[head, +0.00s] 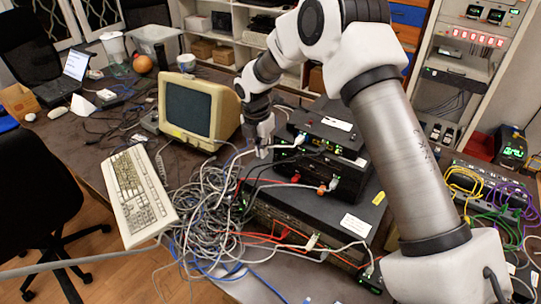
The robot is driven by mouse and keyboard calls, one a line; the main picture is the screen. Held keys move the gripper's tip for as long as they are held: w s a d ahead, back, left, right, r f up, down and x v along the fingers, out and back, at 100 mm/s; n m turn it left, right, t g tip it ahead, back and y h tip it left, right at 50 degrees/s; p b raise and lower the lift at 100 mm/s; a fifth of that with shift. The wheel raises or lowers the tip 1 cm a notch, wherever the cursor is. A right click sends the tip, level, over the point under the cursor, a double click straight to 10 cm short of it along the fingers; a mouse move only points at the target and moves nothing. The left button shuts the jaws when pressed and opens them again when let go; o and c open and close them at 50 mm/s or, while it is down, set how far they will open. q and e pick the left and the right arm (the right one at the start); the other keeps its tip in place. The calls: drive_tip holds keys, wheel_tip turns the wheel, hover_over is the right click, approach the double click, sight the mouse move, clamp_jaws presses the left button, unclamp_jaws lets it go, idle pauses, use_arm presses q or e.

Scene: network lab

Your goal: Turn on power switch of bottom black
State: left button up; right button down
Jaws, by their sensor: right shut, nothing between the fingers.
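Several black network devices stand in a stack on the table. The top one (330,127) has a white label and green lights. Below it is another black box (350,184) with red and orange plugs at its front. A wide, flat black unit (300,208) with a white label lies at the bottom. My right gripper (262,152) is shut and empty, pointing down at the left front of the upper devices. Whether it touches them I cannot tell. No power switch can be made out. My left gripper is not in view.
A large tangle of grey cables (210,210) lies left of the stack. A beige monitor (195,110) and keyboard (138,195) stand further left. A cabled switch (490,190) is at the right, and my right arm crosses above the stack.

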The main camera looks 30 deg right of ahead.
sight(273, 174)
drive_tip(key=f+p, duration=0.1)
drive_tip(key=f, duration=0.2)
drive_tip(key=shift+s+d+f+p, duration=0.1)
drive_tip(key=shift+s+f+p, duration=0.2)
drive_tip(key=shift+s+p, duration=0.05)
drive_tip(key=f, duration=0.1)
drive_tip(key=f+p, duration=0.1)
drive_tip(key=f, duration=0.1)
drive_tip(key=f+p, duration=0.1)
drive_tip(key=shift+s+f, duration=0.25)
drive_tip(key=shift+f, duration=0.1)
drive_tip(key=d, duration=0.1)
drive_tip(key=w+d+p, duration=0.1)
drive_tip(key=d+f, duration=0.1)
drive_tip(key=shift+w+d+p, duration=0.25)
drive_tip(key=shift+w+p, duration=0.1)
drive_tip(key=shift+w, duration=0.05)
drive_tip(key=shift+w+d+f, duration=0.1)
drive_tip(key=shift+d+f, duration=0.05)
drive_tip(key=shift+d, duration=0.15)
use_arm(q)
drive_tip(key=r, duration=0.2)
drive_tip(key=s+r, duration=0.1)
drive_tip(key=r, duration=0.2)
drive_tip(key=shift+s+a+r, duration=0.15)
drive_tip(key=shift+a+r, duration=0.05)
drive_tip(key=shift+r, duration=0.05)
use_arm(e)
drive_tip(key=shift+a, duration=0.1)
